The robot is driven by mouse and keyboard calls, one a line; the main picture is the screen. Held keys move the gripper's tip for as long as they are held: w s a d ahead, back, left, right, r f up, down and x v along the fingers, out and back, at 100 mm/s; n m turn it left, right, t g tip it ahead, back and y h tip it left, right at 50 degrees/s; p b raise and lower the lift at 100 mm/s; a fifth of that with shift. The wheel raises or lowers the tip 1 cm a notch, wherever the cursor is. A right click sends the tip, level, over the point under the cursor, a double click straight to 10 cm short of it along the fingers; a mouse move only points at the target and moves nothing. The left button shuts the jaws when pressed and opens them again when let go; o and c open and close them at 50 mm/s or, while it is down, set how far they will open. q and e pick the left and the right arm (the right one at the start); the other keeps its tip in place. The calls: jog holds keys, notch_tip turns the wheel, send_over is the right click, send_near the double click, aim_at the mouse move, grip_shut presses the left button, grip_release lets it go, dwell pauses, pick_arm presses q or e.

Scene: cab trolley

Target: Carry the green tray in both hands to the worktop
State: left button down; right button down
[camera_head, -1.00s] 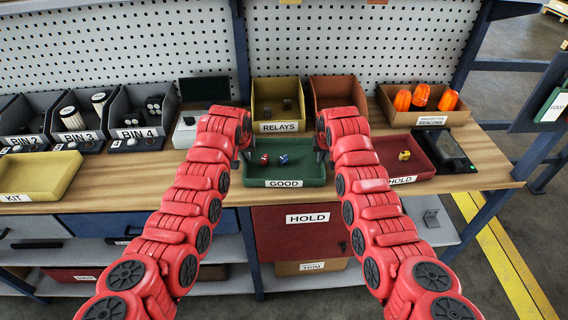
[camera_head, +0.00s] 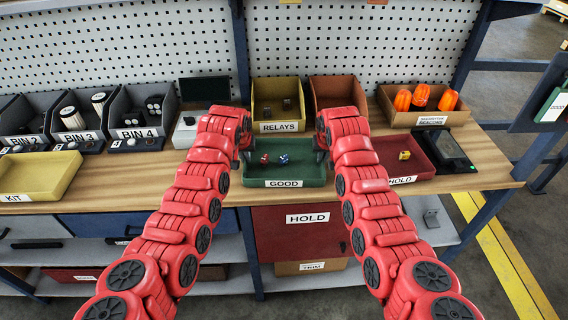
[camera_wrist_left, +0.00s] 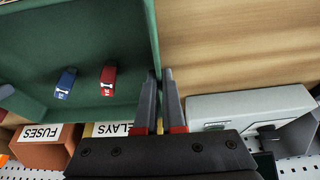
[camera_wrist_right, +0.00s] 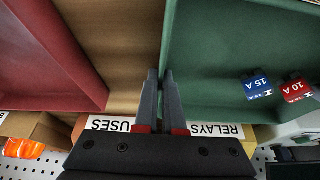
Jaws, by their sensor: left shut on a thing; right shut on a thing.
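The green tray (camera_head: 256,182), labelled GOOD, is at the worktop's (camera_head: 120,180) front edge, in front of the relay bin. It looks level; whether its base touches the wood I cannot tell. A red fuse (camera_head: 264,158) and a blue fuse (camera_head: 283,159) stand inside; in the right wrist view the blue one (camera_wrist_right: 257,86) reads 15 A and the red one (camera_wrist_right: 296,88) 10 A. My left gripper (camera_wrist_left: 164,75) is shut on the tray's left side wall. My right gripper (camera_wrist_right: 160,75) is shut on its right side wall.
A dark red HOLD tray (camera_head: 418,168) lies close on the right. A yellow RELAYS bin (camera_head: 279,126) and an orange-brown bin (camera_head: 336,92) stand behind. A grey device (camera_head: 187,130) stands back left. Bare wood lies between the green tray and the yellow KIT tray (camera_head: 35,180).

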dwell(0.6)
